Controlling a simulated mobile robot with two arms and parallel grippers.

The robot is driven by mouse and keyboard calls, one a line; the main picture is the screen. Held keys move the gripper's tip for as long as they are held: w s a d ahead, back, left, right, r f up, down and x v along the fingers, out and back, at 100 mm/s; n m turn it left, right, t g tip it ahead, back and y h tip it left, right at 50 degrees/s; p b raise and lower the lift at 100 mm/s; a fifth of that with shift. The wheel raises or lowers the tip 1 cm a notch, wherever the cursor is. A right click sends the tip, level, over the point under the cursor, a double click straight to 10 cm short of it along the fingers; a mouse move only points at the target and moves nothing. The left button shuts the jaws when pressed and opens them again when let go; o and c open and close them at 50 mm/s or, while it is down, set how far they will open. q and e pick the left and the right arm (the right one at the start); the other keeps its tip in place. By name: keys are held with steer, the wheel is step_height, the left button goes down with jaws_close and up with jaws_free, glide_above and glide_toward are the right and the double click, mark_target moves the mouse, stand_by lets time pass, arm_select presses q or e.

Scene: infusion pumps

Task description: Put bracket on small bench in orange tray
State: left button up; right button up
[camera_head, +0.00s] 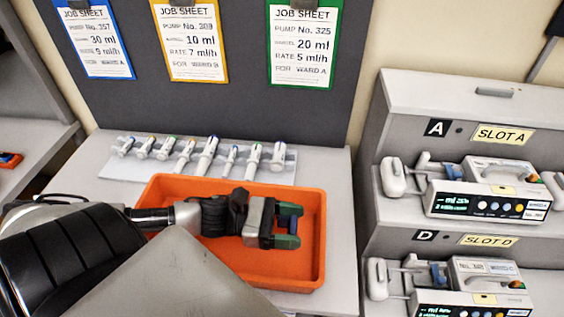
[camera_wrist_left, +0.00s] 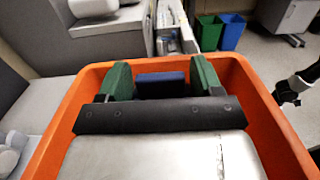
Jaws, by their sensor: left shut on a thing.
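My left gripper (camera_head: 288,226) is over the orange tray (camera_head: 318,240), inside its rim as seen from the head. Its green fingertips also show in the left wrist view (camera_wrist_left: 162,80). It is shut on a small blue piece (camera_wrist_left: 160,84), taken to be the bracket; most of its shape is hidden. The tray's orange rim (camera_wrist_left: 285,130) surrounds the gripper in the left wrist view. I cannot tell whether the piece touches the tray floor.
Several syringes (camera_head: 208,155) lie in a white rack behind the tray. Job sheets (camera_head: 304,45) hang on the dark board. Pumps (camera_head: 489,190) stand on the stepped shelf at the right. A small red and blue item (camera_head: 8,160) lies at the far left.

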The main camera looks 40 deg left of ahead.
arm_select(q)
steer(key=shift+w+f, duration=0.25)
steer(key=shift+f, duration=0.65)
step_height(320, 180, down, 3)
steer(key=shift+f, duration=0.25)
steer(key=o, duration=1)
arm_select(e)
steer(key=shift+w+a, duration=0.3)
steer(key=shift+w, duration=0.1)
